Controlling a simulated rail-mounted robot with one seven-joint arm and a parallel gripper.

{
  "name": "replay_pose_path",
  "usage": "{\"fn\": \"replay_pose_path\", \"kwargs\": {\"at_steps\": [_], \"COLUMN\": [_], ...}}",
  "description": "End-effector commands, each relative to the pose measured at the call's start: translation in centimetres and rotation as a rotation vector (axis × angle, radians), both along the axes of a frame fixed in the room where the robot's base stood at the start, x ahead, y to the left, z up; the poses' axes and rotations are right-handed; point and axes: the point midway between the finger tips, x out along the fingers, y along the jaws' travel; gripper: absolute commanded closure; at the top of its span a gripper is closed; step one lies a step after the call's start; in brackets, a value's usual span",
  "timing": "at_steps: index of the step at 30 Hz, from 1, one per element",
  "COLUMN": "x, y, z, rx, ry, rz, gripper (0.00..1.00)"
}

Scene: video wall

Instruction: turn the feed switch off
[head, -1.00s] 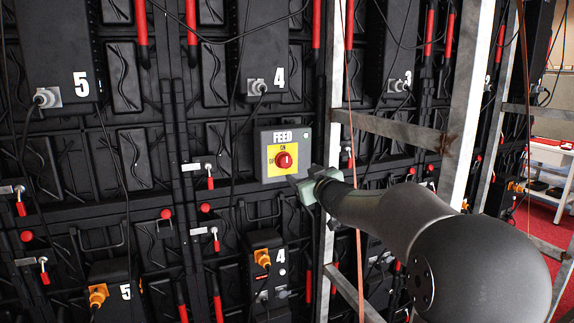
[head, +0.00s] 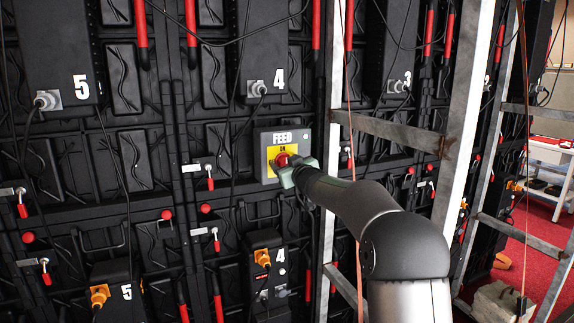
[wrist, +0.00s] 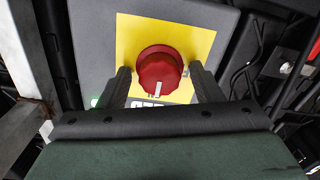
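The feed switch is a red round knob on a yellow plate (wrist: 195,40) in a grey box (head: 264,152) marked FEED. In the head view the knob (head: 282,160) is partly covered by my gripper (head: 290,168). In the wrist view the knob (wrist: 158,68) sits between my two dark fingers, with a visible gap on each side. My gripper is open around it and seems not to touch it. The knob's white mark points down in the wrist view, toward the partly hidden FEED lettering. The ON word shows above the knob in the head view; OFF is hidden.
A grey metal frame post (head: 330,200) stands just right of the box, with a crossbar (head: 390,132) near my arm. Cables hang across the black panels. Red-handled latches (head: 210,178) and a black unit marked 4 (head: 263,260) are nearby.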

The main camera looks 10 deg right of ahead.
Motion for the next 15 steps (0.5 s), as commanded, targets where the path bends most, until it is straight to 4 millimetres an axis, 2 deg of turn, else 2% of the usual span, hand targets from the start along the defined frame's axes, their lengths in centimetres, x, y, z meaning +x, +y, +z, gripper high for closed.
{"fn": "replay_pose_path", "kwargs": {"at_steps": [1, 4, 5, 15], "x": [-0.01, -0.01, -0.01, -0.03], "y": [-0.01, -0.02, -0.03, -0.02], "z": [0.0, 0.01, 0.0, -0.05], "rx": [0.0, 0.0, 0.0, -0.034], "ry": [0.0, 0.0, 0.0, -0.008], "rz": [0.0, 0.0, 0.0, 0.0], "gripper": [0.54, 0.82, 0.85, 0.85]}}
